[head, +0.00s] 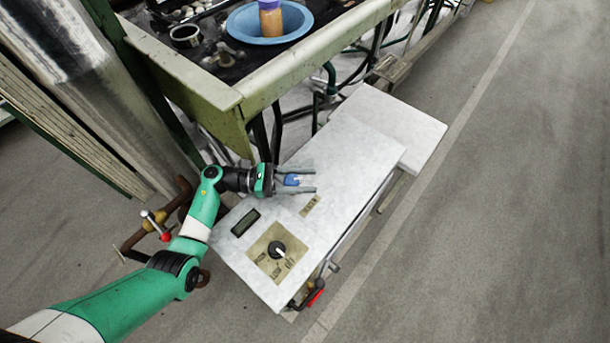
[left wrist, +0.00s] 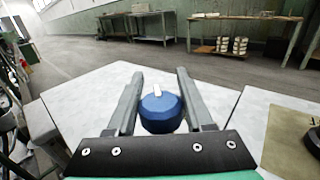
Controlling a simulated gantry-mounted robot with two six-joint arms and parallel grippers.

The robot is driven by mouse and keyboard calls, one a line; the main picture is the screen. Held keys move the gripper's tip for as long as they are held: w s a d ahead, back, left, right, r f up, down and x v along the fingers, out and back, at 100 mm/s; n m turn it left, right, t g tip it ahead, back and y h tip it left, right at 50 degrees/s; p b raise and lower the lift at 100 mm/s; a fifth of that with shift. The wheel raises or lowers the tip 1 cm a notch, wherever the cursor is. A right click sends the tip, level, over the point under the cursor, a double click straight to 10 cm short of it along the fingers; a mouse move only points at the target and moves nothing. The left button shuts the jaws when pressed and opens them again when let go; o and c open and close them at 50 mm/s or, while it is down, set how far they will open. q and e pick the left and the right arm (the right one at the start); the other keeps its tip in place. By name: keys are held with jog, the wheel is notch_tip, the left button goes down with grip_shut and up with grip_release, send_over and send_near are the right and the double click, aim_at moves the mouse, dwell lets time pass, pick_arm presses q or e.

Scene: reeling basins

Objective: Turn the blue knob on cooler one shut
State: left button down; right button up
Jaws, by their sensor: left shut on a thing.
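The blue knob (head: 292,181) sits on the top of a pale speckled cooler box (head: 350,165). My left gripper (head: 313,178) reaches in from the left, with one finger on each side of the knob, and is shut on it. In the left wrist view the blue knob (left wrist: 160,112) lies between the two grey fingers, and a white pointer mark on it points away from the gripper, slightly left. My right gripper is not in view.
A black dial (head: 277,249) on a tan plate, a dark display (head: 245,222) and a small label plate (head: 310,206) are on the same top. A green-edged bench with a blue basin (head: 248,24) stands behind. A red-handled valve (head: 316,297) is at the front. Floor at right is clear.

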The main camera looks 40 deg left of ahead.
pick_arm(q)
jog(key=m+g+h, duration=0.1)
jog(key=g, duration=0.1)
jog(key=m+g+h, duration=0.1)
jog(key=m, duration=0.1)
jog(key=shift+s+d+g+h, duration=0.2)
jog(key=shift+s+g+h, duration=0.1)
jog(key=shift+s+g, duration=0.1)
jog(key=shift+g, duration=0.3)
jog(key=shift+s+f+m+h, duration=0.1)
jog(key=shift+f+m+h, duration=0.1)
jog(key=shift+m+h, duration=0.15)
jog(key=shift+c, duration=1.4)
grip_release()
jog(key=shift+r+g, duration=0.1)
jog(key=shift+g, duration=0.3)
jog(key=shift+a, duration=0.1)
